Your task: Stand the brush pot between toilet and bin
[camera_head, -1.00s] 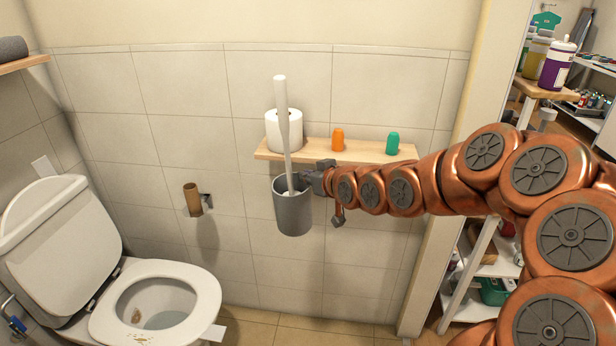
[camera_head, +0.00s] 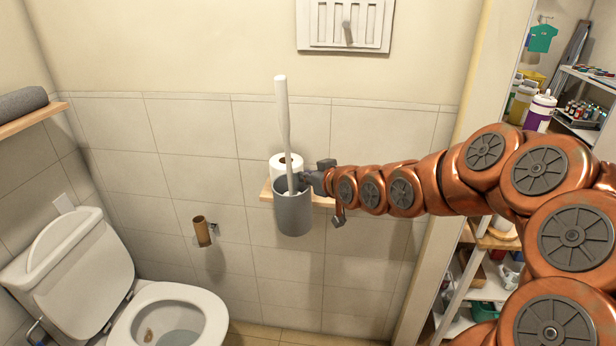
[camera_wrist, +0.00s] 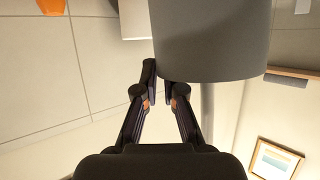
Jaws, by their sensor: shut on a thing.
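The brush pot (camera_head: 293,215) is a grey cylinder with a white-handled brush (camera_head: 283,115) standing in it. It hangs upright in the air in front of the tiled wall. My gripper (camera_head: 312,181) is shut on the right side of the pot's rim. In the wrist view the pot (camera_wrist: 210,45) fills the top, with my gripper's fingertips (camera_wrist: 163,88) at its edge. The white toilet (camera_head: 175,318) is at the lower left, its lid up and its bowl partly cut off.
A wooden wall shelf (camera_head: 267,192) with a paper roll (camera_head: 281,161) is behind the pot. A cardboard tube (camera_head: 201,231) sits on a wall holder to the left. Tan floor (camera_head: 260,331) shows below. A door frame and crowded storage shelves are at the right.

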